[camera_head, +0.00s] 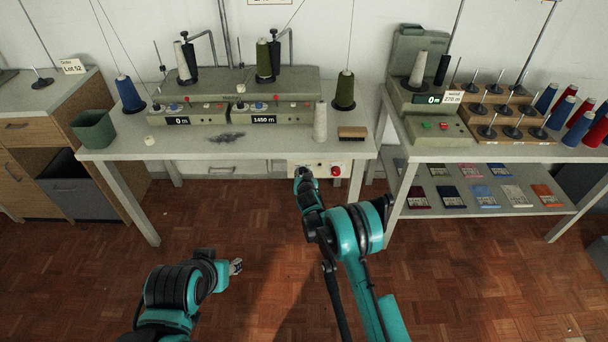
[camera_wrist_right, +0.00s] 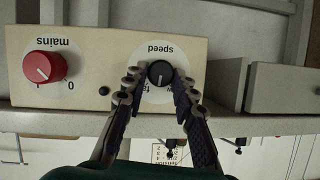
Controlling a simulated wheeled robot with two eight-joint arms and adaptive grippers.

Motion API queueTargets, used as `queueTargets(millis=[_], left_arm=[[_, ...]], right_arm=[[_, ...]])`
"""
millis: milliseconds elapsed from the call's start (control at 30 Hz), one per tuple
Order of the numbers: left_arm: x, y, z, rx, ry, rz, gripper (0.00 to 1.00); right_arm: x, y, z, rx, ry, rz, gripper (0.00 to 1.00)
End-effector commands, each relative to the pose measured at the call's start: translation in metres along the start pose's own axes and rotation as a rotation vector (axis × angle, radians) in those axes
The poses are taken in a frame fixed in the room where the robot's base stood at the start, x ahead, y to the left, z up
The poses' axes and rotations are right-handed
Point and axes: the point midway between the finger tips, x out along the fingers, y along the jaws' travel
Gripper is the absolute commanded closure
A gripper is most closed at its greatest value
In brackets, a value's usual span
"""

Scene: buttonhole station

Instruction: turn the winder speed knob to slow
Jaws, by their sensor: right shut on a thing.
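The black speed knob (camera_wrist_right: 160,73) sits on a white dial marked "speed" on a cream panel in the right wrist view, which shows the panel upside down. My right gripper (camera_wrist_right: 158,81) has a finger on each side of the knob and is shut on it. The knob's pale mark appears to point down in that view. The fingers cover part of the lettering below. In the head view my right gripper (camera_head: 303,174) is at the panel under the table's front edge, hiding the knob. My left gripper (camera_head: 236,267) is low over the floor, away from the table; its jaw opening is unclear.
A red mains knob (camera_wrist_right: 44,67) is on the same panel beside the speed knob. A drawer (camera_wrist_right: 289,93) is on the other side. The winder table (camera_head: 265,150) above carries cones and displays. The wooden floor (camera_head: 480,275) in front is clear.

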Motion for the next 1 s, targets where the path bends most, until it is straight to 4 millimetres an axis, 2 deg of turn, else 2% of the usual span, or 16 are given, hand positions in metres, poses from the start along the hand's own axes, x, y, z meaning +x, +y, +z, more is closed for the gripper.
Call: queueTargets(millis=[600, 1000], left_arm=[[0.0000, 0.0000, 0.0000, 0.000, 0.000, 0.000, 0.60], [0.0000, 0.0000, 0.0000, 0.000, 0.000, 0.000, 0.60]], right_arm=[[0.0012, -0.0074, 0.0019, -0.534, -0.010, 0.231, 1.00], [0.0017, -0.0092, 0.0036, -0.777, -0.015, 0.338, 1.00]])
